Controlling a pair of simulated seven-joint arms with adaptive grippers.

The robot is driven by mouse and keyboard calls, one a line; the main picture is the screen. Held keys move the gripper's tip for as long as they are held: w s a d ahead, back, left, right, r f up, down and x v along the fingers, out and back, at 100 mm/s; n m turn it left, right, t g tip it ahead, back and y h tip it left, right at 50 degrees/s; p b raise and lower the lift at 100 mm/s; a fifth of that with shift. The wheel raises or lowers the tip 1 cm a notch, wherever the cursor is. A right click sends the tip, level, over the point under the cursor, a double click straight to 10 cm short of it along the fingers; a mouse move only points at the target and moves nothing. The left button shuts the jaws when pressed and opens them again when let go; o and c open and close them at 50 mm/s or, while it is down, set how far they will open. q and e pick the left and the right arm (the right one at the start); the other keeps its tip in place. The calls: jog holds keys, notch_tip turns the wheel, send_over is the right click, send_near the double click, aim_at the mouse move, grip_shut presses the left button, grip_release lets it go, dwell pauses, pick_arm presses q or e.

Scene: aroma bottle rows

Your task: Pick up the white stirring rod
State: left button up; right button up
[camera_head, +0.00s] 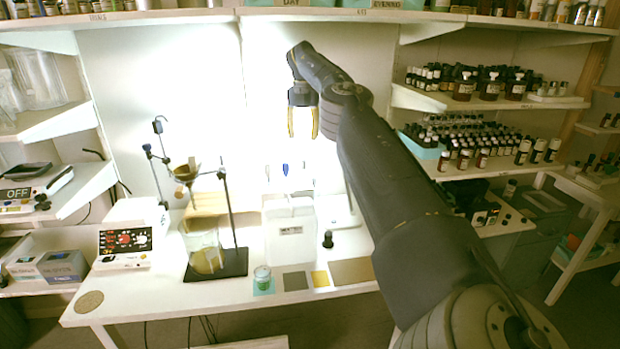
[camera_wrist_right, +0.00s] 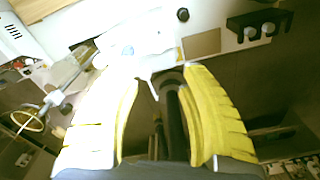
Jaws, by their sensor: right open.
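I cannot clearly make out a white stirring rod in either view. A glass beaker (camera_head: 206,252) with yellowish liquid stands on the black base of a lab stand (camera_head: 228,205); any rod in it is too faint to tell. My right gripper (camera_head: 302,136) hangs high above the back of the table, fingers down, open and empty. Its yellow fingers (camera_wrist_right: 162,74) also show apart in the right wrist view, with nothing between them at the tips. My left gripper is not in view.
A control box (camera_head: 124,240) is at left. Shelves of dark bottles (camera_head: 463,88) are at right. The table's front left (camera_head: 150,297) is mostly bare.

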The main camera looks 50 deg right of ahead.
aim_at(303, 159)
jog(key=shift+w+f, duration=0.2)
jog(key=shift+f, duration=5.5)
jog(key=shift+o, duration=0.4)
grip_shut()
